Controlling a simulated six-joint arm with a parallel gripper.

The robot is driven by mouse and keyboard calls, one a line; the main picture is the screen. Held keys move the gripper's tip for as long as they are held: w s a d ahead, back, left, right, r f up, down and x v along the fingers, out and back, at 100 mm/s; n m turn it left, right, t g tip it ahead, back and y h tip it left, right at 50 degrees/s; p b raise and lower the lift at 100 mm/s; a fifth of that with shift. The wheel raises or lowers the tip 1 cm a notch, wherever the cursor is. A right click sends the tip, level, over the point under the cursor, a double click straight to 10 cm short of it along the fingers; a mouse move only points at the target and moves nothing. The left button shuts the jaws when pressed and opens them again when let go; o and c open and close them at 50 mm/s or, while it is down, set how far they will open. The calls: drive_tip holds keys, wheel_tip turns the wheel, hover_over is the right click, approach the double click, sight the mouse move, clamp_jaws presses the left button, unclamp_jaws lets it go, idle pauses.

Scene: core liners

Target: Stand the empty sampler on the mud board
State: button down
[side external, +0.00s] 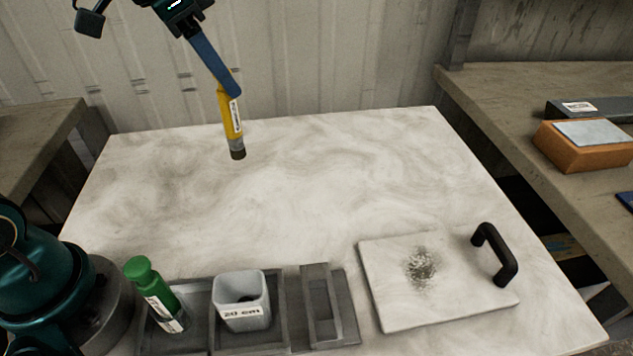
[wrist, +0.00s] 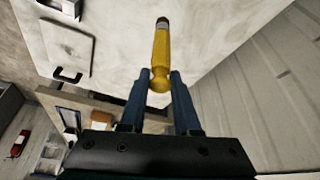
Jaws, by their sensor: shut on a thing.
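A yellow sampler (side external: 229,112) with a white label and a dark lower end hangs from my gripper (side external: 234,90) above the far left part of the table. It tilts slightly in the side view, dark end down. In the wrist view the sampler (wrist: 160,50) is between the two blue fingers of my gripper (wrist: 160,82), which are shut on its near end. I cannot see whether it is empty. A pale square board (side external: 395,300) with a black handle (side external: 495,254) and a dark speckled patch, seemingly the mud board, lies at the front right, apart from the sampler.
A grey tray (side external: 277,310) at the front holds a leaning green sampler (side external: 150,285), a pale cup (side external: 243,299) marked "20 cm" and a slotted grey block (side external: 318,300). An orange block (side external: 583,146) sits on the right bench. The middle of the marbled table (side external: 300,200) is clear.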

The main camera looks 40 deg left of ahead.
drive_tip(key=w+d+f, duration=0.1)
drive_tip(key=d+f, duration=0.7)
drive_tip(key=f, duration=0.1)
drive_tip(key=shift+w+d, duration=0.2)
drive_tip(key=shift+w, duration=0.2)
drive_tip(key=shift+f, duration=0.15)
drive_tip(key=shift+f, duration=0.1)
drive_tip(key=c, duration=0.6)
unclamp_jaws()
